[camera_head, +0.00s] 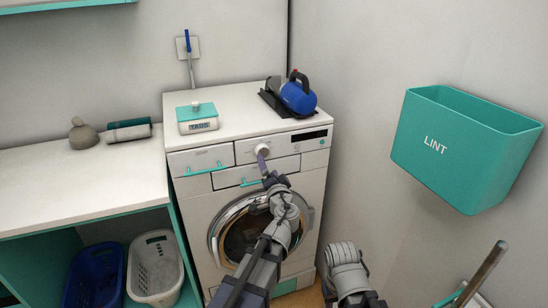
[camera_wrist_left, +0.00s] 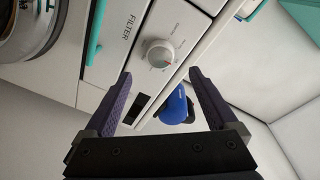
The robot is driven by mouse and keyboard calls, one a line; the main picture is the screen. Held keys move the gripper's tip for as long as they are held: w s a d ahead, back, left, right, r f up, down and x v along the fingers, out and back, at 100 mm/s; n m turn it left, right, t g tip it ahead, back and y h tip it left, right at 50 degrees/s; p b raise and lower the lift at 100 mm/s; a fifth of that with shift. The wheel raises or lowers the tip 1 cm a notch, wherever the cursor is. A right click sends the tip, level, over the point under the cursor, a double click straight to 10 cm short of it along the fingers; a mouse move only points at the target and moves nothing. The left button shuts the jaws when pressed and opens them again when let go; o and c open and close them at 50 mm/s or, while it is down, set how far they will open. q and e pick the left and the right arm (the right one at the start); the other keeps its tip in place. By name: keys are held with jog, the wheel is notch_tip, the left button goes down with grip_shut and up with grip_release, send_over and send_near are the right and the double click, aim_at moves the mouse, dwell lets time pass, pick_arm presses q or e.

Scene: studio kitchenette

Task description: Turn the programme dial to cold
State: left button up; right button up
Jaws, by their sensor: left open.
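The programme dial (camera_head: 262,149) is a round white knob on the front panel of the white washing machine (camera_head: 203,161). In the left wrist view the dial (camera_wrist_left: 157,53) shows whole, with a small red mark on its edge and small print around it that I cannot read. My left gripper (camera_head: 264,165) is open and empty, just in front of the dial. In the left wrist view the fingertips (camera_wrist_left: 160,75) are spread to either side of the dial, with no visible contact. My right arm shows at the bottom of the head view, but its fingers do not.
A teal-and-white box labelled TABS (camera_head: 197,119) and a blue iron (camera_head: 298,97) stand on the machine top. A teal LINT bin (camera_head: 460,150) hangs on the right wall. Two baskets, blue (camera_head: 95,277) and white (camera_head: 155,268), sit under the left counter.

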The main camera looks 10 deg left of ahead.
aim_at(263, 153)
pick_arm(q)
jog(key=x, duration=0.8)
jog(key=shift+s, duration=0.1)
jog(key=shift+s, duration=0.1)
jog(key=c, duration=1.4)
